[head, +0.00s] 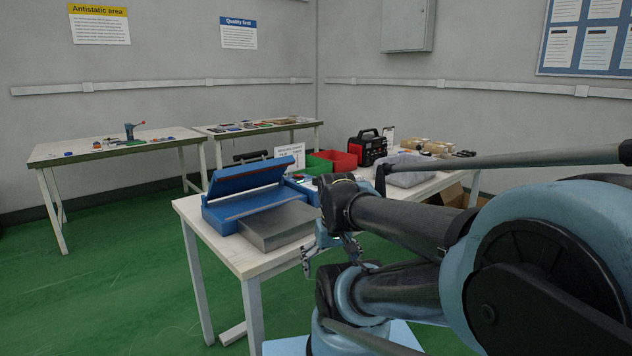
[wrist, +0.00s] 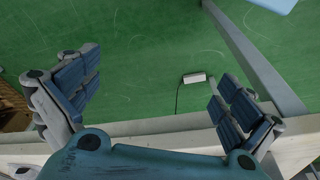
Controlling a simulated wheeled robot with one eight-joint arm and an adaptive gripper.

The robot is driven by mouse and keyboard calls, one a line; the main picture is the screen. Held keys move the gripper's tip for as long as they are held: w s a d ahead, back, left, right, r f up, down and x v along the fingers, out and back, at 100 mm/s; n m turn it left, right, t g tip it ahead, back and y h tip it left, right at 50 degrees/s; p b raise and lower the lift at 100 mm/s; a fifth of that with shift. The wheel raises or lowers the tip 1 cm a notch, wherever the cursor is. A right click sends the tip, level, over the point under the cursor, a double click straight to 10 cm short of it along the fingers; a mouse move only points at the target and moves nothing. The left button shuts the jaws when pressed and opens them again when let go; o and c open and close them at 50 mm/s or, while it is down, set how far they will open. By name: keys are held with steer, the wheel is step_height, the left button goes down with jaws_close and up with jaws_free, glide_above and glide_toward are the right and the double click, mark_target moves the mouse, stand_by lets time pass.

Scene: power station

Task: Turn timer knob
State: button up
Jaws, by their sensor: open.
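A blue sealer-like machine (head: 246,190) with a raised lid stands on the near end of the white table (head: 240,258). A flat grey metal block (head: 279,225) sits in front of it. I cannot make out a timer knob in either view; my arm covers part of the machine's right end. My gripper (head: 330,252) is open and empty beside the table's near edge, just right of the block. In the wrist view its two blue-padded fingers (wrist: 158,72) are spread wide, with green floor and the table edge between and below them.
Green and red bins (head: 338,160), a black-and-red power unit (head: 367,148) and a grey covered object (head: 408,168) stand further along the table. A small white box (wrist: 194,78) with a cable lies on the floor. Other tables (head: 110,148) stand behind; floor at left is clear.

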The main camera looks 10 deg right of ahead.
steer(key=c, duration=0.3)
step_height(320, 180, up, 2)
steer(key=shift+r, duration=0.25)
steer(key=c, duration=0.9)
step_height(320, 180, up, 27)
steer(key=n+g, duration=0.2)
steer(key=n, duration=1.1)
glide_above(317, 178)
steer(key=f, duration=1.7)
steer(key=shift+w, duration=0.3)
steer(key=c, duration=1.1)
